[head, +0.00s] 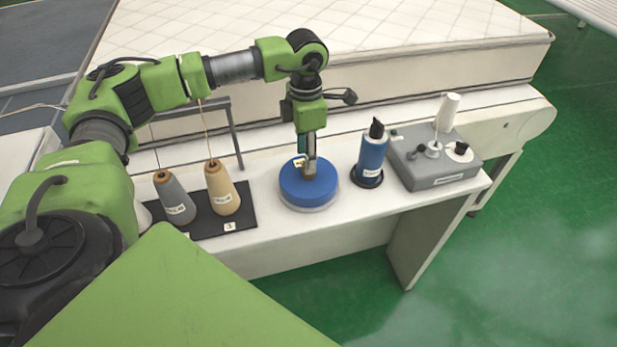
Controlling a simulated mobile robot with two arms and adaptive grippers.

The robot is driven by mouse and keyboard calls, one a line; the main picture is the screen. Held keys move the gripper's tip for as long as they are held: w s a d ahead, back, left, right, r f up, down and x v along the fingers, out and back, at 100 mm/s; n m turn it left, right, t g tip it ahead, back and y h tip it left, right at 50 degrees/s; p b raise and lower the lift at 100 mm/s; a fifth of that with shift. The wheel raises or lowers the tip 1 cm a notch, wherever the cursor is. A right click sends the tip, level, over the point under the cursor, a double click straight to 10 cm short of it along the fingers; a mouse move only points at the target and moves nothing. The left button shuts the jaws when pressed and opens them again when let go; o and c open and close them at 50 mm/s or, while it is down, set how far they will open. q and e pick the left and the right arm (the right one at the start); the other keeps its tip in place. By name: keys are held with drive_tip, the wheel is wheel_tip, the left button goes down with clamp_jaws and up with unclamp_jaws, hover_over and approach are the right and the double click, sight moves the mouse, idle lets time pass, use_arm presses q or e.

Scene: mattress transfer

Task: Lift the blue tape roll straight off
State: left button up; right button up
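The blue tape roll (302,190) lies flat on a light round base (312,208) on the narrow white table. My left gripper (308,170) points straight down over the middle of the roll, and its fingertips overlap the roll's top in the picture. The fingers are seen nearly edge-on, so I cannot tell whether they are open or shut, or whether they grip the roll. Part of the roll's top is hidden behind the fingers. My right gripper is not in view.
Left are a grey thread cone (176,202) and a tan cone (221,190) on a black mat (240,218). A quilted mattress (400,30) lies behind. The table (262,190) is bare between mat and roll.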

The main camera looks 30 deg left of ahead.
use_arm(q)
drive_tip(key=f+p, duration=0.1)
drive_tip(key=f, duration=0.2)
drive_tip(key=shift+w+d+f+p, duration=0.2)
drive_tip(key=shift+f+p, duration=0.15)
drive_tip(key=shift+p, duration=0.05)
drive_tip(key=shift+f, duration=0.6)
clamp_jaws()
drive_tip(key=shift+r, duration=0.1)
drive_tip(key=shift+w+r, duration=0.1)
drive_tip(key=shift+r+b, duration=0.3)
drive_tip(key=shift+r, duration=0.4)
wheel_tip(320, 180, up, 16)
drive_tip(key=b, duration=0.4)
drive_tip(key=shift+r, duration=0.2)
